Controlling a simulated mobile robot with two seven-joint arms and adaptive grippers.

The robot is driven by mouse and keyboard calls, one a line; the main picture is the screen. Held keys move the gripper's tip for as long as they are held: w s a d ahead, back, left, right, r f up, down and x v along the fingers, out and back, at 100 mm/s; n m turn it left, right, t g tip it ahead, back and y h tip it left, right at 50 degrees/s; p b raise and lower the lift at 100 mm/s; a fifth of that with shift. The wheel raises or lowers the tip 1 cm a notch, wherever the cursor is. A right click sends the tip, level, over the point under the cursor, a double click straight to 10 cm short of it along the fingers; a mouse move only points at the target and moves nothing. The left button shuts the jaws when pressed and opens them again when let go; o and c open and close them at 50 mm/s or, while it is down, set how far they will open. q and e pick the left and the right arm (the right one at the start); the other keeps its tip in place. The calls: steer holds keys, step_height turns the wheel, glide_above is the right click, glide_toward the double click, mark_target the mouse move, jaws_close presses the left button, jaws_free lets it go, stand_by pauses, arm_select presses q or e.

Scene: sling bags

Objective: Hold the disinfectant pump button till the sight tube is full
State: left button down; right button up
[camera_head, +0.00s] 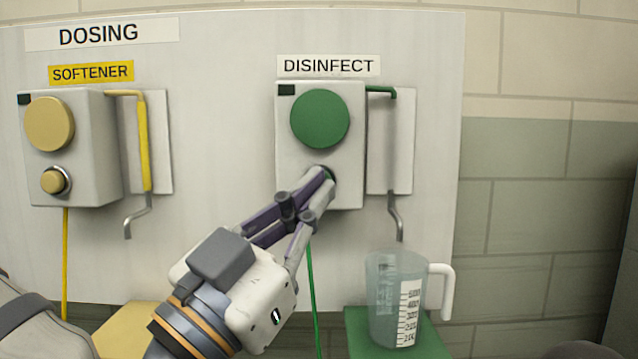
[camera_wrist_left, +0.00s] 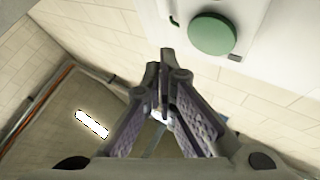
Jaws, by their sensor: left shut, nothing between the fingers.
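The white disinfectant pump box (camera_head: 345,140) hangs on the panel under the DISINFECT label, with a large green disc (camera_head: 320,119) on its front. My left gripper (camera_head: 321,179) is shut and empty, its fingertips at the pump button below the disc. The fingertips hide most of the button; only a dark ring and a sliver of green show, so I cannot tell how far it is pressed. The disinfectant sight tube (camera_head: 391,145) looks grey, with green only in the pipe at its top. The wrist view shows the closed fingers (camera_wrist_left: 162,62) and the green disc (camera_wrist_left: 212,35). My right gripper is not in view.
The softener pump (camera_head: 85,150) is at the left, with a yellow button (camera_head: 54,181) and a yellow-filled tube (camera_head: 143,145). A clear measuring jug (camera_head: 390,270) stands on a green block (camera_head: 430,345) below the disinfectant spout (camera_head: 396,220). A green hose (camera_head: 312,290) hangs below the pump.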

arm_select(q)
steer(key=w+b, duration=0.2)
steer(key=w, duration=0.6)
steer(key=shift+w+b, duration=0.3)
steer(key=shift+w, duration=0.05)
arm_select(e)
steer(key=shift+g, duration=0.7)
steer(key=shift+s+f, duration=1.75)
arm_select(q)
steer(key=shift+w, duration=0.4)
steer(key=shift+w, duration=0.5)
stand_by(1.2)
